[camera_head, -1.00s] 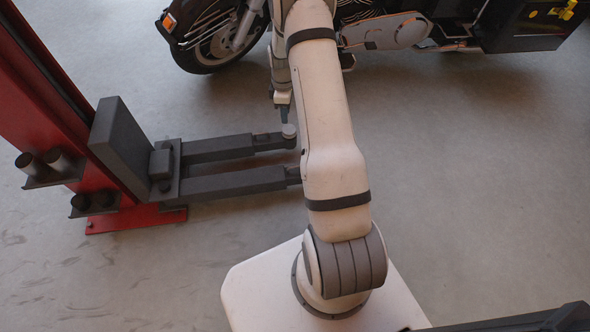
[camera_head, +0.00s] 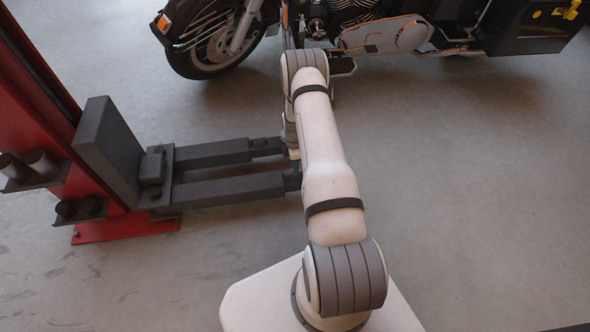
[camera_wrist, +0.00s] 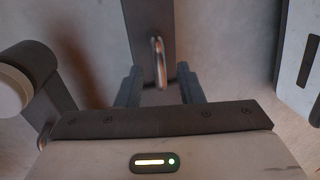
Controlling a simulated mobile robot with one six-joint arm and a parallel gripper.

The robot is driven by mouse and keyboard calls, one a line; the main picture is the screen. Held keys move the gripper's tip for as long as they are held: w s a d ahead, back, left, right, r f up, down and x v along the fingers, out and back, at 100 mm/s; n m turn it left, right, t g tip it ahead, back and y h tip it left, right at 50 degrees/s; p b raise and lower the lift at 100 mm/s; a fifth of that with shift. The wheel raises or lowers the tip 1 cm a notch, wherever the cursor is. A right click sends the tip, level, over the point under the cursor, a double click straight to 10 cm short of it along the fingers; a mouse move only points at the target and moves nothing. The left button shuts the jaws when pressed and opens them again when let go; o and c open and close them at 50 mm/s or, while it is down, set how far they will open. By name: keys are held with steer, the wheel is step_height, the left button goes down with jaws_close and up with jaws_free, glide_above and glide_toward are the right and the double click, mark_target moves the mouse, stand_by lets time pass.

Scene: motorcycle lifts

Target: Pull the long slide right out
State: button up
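In the wrist view, a dark grey slide bar (camera_wrist: 147,22) comes in from the top, with a metal loop handle (camera_wrist: 157,62) at its near end. My gripper (camera_wrist: 160,84) is open, with one finger on each side of the bar's end and the loop between them. I cannot tell whether the fingers touch it. In the head view, two grey lift arms reach right from the red post: a far one (camera_head: 212,153) and a near one (camera_head: 230,190). Short slide ends show at their tips. My forearm hides my gripper and the loop there.
A round pad (camera_wrist: 14,88) on a dark bar stands left in the wrist view. A pale panel (camera_wrist: 302,60) is at the right. In the head view, a motorcycle (camera_head: 385,35) stands behind and a red post (camera_head: 40,110) at left. The floor at right is clear.

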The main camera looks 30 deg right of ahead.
steer(key=shift+s+f, duration=0.1)
steer(key=shift+f, duration=0.65)
steer(key=shift+c, duration=0.4)
jaws_close()
